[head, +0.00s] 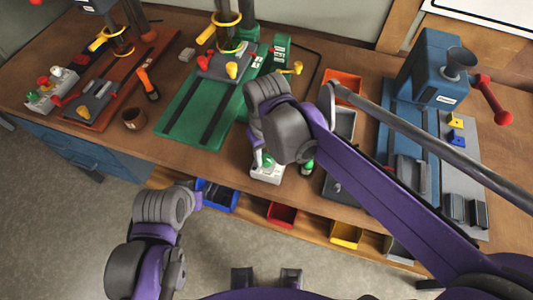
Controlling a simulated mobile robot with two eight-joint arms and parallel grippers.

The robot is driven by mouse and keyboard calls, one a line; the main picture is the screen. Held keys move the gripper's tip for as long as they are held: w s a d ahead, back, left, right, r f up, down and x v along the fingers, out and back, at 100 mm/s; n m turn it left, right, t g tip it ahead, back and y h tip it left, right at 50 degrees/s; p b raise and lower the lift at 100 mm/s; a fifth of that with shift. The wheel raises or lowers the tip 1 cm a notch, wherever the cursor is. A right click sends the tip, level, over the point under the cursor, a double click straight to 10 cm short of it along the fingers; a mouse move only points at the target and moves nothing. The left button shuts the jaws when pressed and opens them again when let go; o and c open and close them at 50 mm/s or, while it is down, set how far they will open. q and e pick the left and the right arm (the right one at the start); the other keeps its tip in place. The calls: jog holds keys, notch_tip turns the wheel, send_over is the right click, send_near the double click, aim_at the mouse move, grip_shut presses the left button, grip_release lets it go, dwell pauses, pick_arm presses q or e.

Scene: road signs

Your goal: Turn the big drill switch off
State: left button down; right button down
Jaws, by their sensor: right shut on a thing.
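The big drill is the green drill press (200,110) in the middle of the bench; its column and yellow-ringed head rise at the top of the view. A pale switch box (267,175) with a green knob stands at the bench's front, right of the green base. My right gripper (258,158) is at this box, shut on a part of it. My wrist hides the fingertips and most of the box's top, so the switch position does not show. My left gripper (197,197) is in front of the bench edge, away from the box; its opening cannot be made out.
A smaller red-based drill (130,75) and another control box (48,92) stand at left. An orange-handled tool (148,84) and brown cup (133,118) lie between. A blue machine (435,68) stands at right. Coloured bins (282,214) line the shelf below.

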aim_at(267, 158)
jog(key=shift+m, duration=0.3)
jog(key=c, duration=0.7)
grip_release()
jog(key=shift+c, duration=0.2)
jog(key=shift+r, duration=0.1)
notch_tip(267, 158, up, 11)
jog(key=shift+p, duration=0.35)
jog(key=shift+f, duration=0.25)
